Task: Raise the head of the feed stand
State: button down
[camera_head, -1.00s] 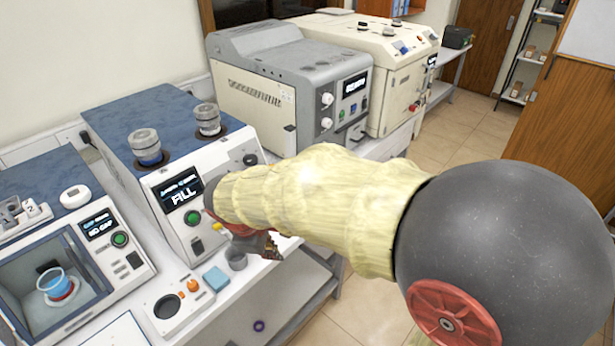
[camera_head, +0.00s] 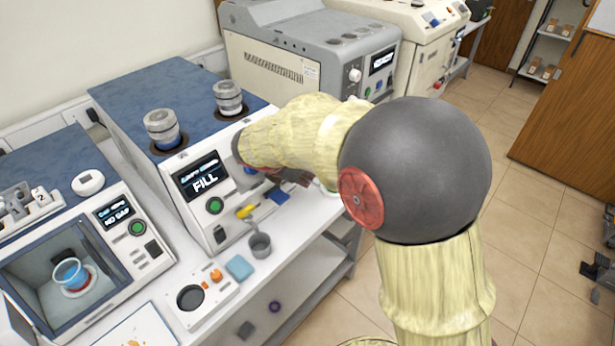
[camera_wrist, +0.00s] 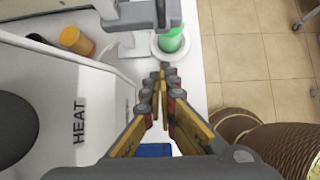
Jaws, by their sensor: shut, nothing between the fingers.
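In the wrist view a grey block on a grey upright (camera_wrist: 140,14), which looks like the feed stand's head, juts out at the top of the picture. A green vessel (camera_wrist: 172,40) stands on a round white dish below and beside it. My gripper (camera_wrist: 163,72) is shut and empty, its fingertips just short of the dish and the stand in the picture. I cannot tell whether they touch anything. In the head view my gripper (camera_head: 304,180) is low beside the front of the FILL machine (camera_head: 205,180), and my arm hides most of the stand.
A HEAT panel (camera_wrist: 80,120) lies left of my fingers in the wrist view, with an orange-capped jar (camera_wrist: 76,40) beyond it. In the head view a grey cup (camera_head: 260,245), a yellow-handled tool (camera_head: 246,211) and a blue pad (camera_head: 239,267) lie on the bench. Tiled floor is right.

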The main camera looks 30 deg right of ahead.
jog(key=b+x, duration=0.3)
jog(key=x, duration=0.5)
jog(key=shift+d, duration=0.15)
notch_tip(320, 180, up, 3)
jog(key=shift+d+f, duration=0.1)
jog(key=shift+d, duration=0.1)
jog(key=shift+d+r+b, duration=0.15)
jog(key=shift+r+b, duration=0.2)
jog(key=shift+r, duration=0.3)
notch_tip(320, 180, up, 12)
jog(key=p, duration=1.3)
jog(key=shift+r, duration=0.2)
jog(key=shift+w, duration=0.15)
